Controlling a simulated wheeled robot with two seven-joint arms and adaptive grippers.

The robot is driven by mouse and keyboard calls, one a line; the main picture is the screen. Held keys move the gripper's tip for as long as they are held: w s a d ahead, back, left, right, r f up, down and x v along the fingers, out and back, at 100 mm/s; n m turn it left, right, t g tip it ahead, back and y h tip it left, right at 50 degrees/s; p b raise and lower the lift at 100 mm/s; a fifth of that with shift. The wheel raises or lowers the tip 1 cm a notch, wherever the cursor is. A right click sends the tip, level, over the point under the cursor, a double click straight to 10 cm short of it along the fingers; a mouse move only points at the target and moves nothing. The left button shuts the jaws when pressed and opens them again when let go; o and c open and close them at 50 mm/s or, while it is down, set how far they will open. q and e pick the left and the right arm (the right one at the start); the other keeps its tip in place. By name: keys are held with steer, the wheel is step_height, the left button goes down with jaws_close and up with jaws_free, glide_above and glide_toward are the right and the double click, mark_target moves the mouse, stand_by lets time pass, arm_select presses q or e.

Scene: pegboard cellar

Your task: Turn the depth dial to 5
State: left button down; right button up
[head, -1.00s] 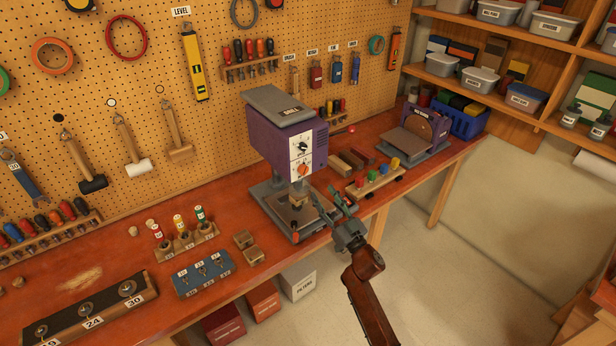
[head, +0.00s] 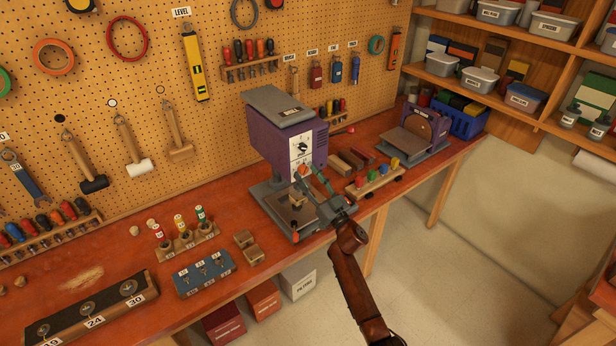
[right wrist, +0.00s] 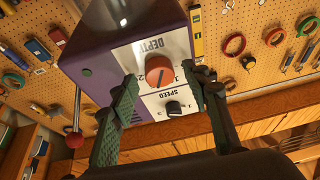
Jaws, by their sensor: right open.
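The purple drill press (head: 270,140) stands on the bench with a white panel on its front. The orange depth dial (head: 303,169) is the lower knob there, partly covered by my gripper. In the right wrist view the orange dial (right wrist: 158,71) shows clearly, beside the upside-down word DEPTH; its pointer setting is too small to read. The black speed knob (right wrist: 174,108) is close by. My right gripper (head: 310,177) is open at the panel. In the wrist view its fingers (right wrist: 158,76) stand on either side of the orange dial, with gaps. My left gripper is out of view.
A red-ball lever (right wrist: 75,139) sticks out at the press's side. A blue tray (head: 204,273) and small wood blocks lie left. The floor in front is clear.

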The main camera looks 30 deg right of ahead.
steer(key=shift+c, duration=0.3)
steer(key=c, duration=1.1)
steer(key=shift+n, duration=0.5)
steer(key=n+y, duration=0.1)
steer(key=n, duration=0.1)
steer(key=n+y, duration=0.2)
steer(key=n, duration=0.1)
steer(key=shift+d+g+b, duration=0.15)
steer(key=shift+g+b, duration=0.15)
steer(key=shift+g, duration=0.1)
steer(key=n+g+y, duration=0.1)
steer(key=n, duration=0.2)
steer(key=n+y, duration=0.1)
steer(key=n, duration=0.2)
steer(key=shift+d+r+g+y, duration=0.15)
steer(key=shift+g+y, duration=0.15)
steer(key=shift+g, duration=0.1)
steer(key=n+g, duration=0.1)
steer(key=n, duration=0.2)
steer(key=n+g, duration=0.1)
steer(key=n, duration=0.2)
steer(key=shift+d+r+n+g+y+p, duration=0.1)
steer(key=shift+r+n+g+y+p, duration=0.05)
steer(key=shift+n+g+y+p, duration=0.2)
steer(key=n+g+p, duration=0.1)
steer(key=n, duration=0.4)
steer(key=shift+r+g+p, duration=0.15)
steer(key=shift+g+p, duration=0.2)
steer(key=shift+n, duration=0.25)
